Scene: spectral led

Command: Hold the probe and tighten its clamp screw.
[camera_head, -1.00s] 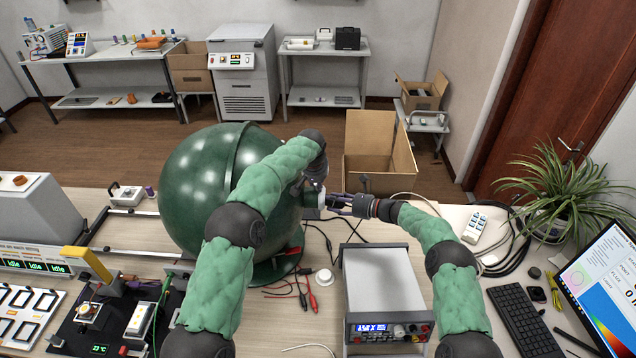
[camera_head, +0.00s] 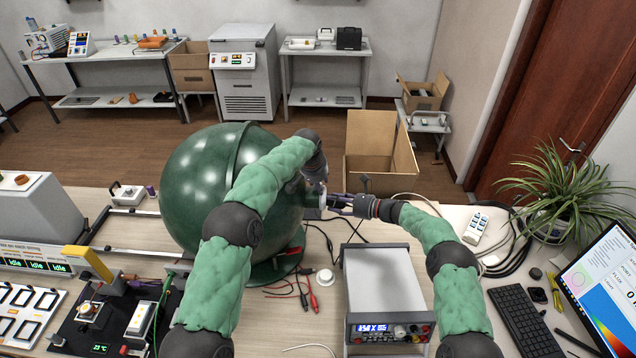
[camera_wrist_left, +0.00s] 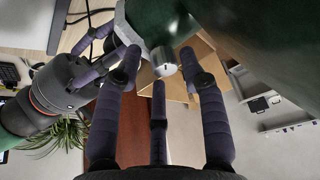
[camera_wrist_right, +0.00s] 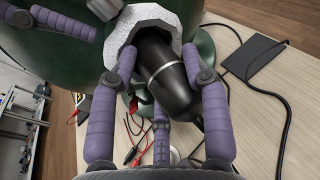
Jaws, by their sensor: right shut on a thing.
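The probe (camera_wrist_right: 165,75), a black cylinder with a pale ring, sits in the white-lined port collar (camera_wrist_right: 155,17) of the green sphere (camera_head: 200,185). My right gripper (camera_wrist_right: 160,58) has its fingers closed around the probe; in the head view the right gripper (camera_head: 338,203) is at the sphere's right side. The clamp screw (camera_wrist_left: 163,61), a small silver cylinder, stands out from the collar in the left wrist view. My left gripper (camera_wrist_left: 158,68) is open, its three fingers spread around and just short of the screw. In the head view its fingers are mostly hidden by my left arm.
A grey power supply (camera_head: 382,290) stands in front of the right gripper. Red and black leads (camera_head: 303,290) and a white round piece (camera_head: 324,277) lie below the sphere. A cardboard box (camera_head: 378,160) stands behind. A keyboard (camera_head: 525,320) and plant (camera_head: 550,190) are at right.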

